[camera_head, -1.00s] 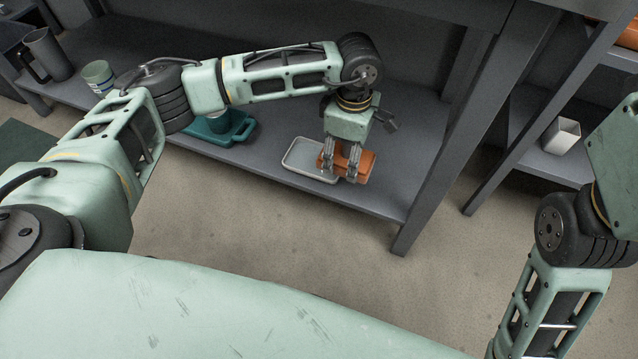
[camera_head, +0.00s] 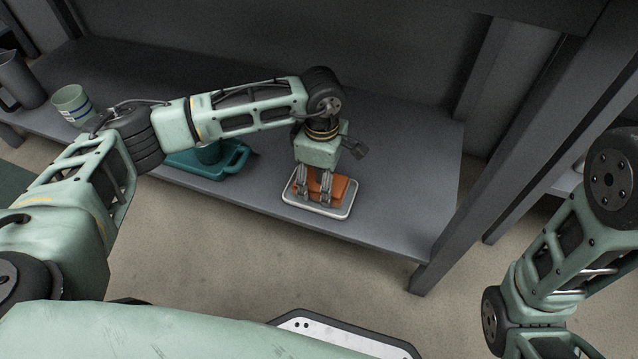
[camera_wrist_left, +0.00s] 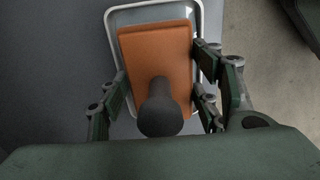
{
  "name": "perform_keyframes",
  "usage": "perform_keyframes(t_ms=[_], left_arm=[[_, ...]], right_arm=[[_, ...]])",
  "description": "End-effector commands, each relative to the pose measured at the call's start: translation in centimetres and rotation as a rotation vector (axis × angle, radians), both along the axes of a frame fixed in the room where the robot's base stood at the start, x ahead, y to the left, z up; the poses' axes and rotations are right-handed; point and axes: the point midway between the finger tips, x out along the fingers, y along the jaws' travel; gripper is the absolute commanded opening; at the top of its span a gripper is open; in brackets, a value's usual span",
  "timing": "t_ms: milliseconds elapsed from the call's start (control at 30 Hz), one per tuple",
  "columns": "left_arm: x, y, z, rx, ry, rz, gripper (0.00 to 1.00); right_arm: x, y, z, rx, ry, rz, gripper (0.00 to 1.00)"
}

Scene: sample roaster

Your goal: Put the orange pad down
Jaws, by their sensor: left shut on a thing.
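The orange pad (camera_head: 340,187) is a flat block over the pale-rimmed tray (camera_head: 297,203) on the grey shelf. My left gripper (camera_head: 313,198) points down and is shut on the pad. In the left wrist view the fingers (camera_wrist_left: 163,78) lie along both long sides of the pad (camera_wrist_left: 158,52). A dark rounded knob (camera_wrist_left: 161,110) stands on its near half. The tray rim (camera_wrist_left: 199,18) frames the pad in this view. I cannot tell whether the pad touches the tray floor. My right gripper is out of view; only its arm shows.
A teal tray (camera_head: 228,165) with a teal item on it sits left of the pale tray. A striped cup (camera_head: 72,103) and a grey jug (camera_head: 20,80) stand farther left. A shelf post (camera_head: 470,215) rises at the right. Bare shelf lies right of the pale tray.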

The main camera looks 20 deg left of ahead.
Motion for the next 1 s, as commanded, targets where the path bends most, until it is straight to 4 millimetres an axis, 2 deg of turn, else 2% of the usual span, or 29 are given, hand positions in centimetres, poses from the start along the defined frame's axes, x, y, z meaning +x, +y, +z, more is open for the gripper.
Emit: perform_keyframes(t_ms=[33,67,500,533,733,1000], left_arm=[[-0.08,-0.08,-1.11,-0.001,0.000,-0.002,0.26],[-0.10,-0.10,-1.27,-0.001,0.000,-0.002,0.26],[-0.15,-0.13,-1.67,0.000,0.000,-0.003,0.26],[-0.15,-0.13,-1.55,0.000,0.000,-0.003,0.61],[-0.17,-0.12,-1.53,0.000,0.001,-0.003,0.77],[-0.17,-0.11,-1.49,0.000,0.001,-0.003,0.77]], right_arm=[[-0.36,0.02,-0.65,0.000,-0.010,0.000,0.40],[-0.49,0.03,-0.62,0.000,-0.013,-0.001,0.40],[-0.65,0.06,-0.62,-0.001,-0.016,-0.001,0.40],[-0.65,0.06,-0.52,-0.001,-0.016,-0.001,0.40],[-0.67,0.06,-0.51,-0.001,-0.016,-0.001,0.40],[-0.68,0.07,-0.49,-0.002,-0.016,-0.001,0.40]])
